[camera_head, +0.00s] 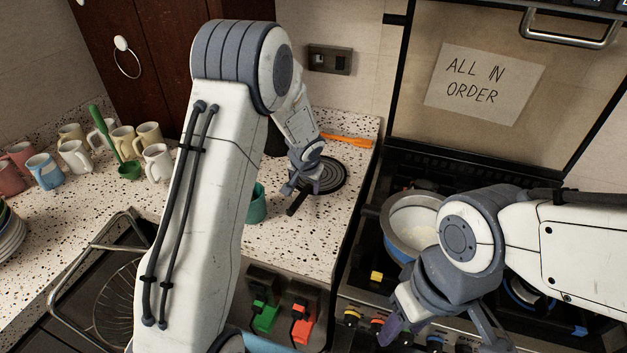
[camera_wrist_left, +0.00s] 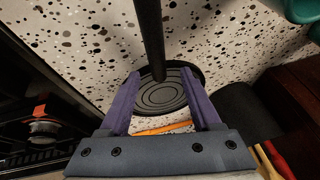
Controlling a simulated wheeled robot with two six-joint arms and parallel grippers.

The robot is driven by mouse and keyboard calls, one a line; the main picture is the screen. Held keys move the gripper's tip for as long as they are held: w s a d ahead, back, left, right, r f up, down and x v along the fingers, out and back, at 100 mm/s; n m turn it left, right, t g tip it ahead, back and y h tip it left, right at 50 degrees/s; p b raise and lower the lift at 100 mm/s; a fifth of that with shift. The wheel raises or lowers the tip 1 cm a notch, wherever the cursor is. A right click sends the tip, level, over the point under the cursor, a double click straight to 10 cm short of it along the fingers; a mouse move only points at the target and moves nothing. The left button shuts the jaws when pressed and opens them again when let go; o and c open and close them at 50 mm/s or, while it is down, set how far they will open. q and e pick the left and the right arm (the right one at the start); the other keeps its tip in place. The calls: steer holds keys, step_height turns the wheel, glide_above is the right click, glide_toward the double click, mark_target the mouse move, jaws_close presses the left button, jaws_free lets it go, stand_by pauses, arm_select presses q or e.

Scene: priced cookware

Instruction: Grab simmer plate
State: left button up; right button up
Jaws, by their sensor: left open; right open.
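The simmer plate (camera_head: 330,174) is a dark round disc with concentric rings, lying on the speckled counter beside the stove. Its black handle (camera_head: 297,205) points toward the front left. My left gripper (camera_head: 303,184) is over the plate's near left part, where the handle meets the disc, and hides some of it. In the left wrist view, the open purple fingers (camera_wrist_left: 160,96) frame the disc (camera_wrist_left: 161,97), with the handle (camera_wrist_left: 151,35) running up between them. Contact cannot be told. My right gripper (camera_head: 440,330) is open and empty over the stove front.
A pot (camera_head: 408,222) stands on the stove near my right arm. An orange utensil (camera_head: 346,139) lies behind the plate. A teal mug (camera_head: 257,204) is left of the handle. Several mugs (camera_head: 75,156) and a green ladle (camera_head: 105,135) are at the left.

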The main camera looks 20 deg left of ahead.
mark_target(306, 188)
arm_select(q)
steer(key=shift+x, duration=1.6)
steer(key=shift+d, duration=0.1)
jaws_close()
steer(key=shift+r, duration=0.1)
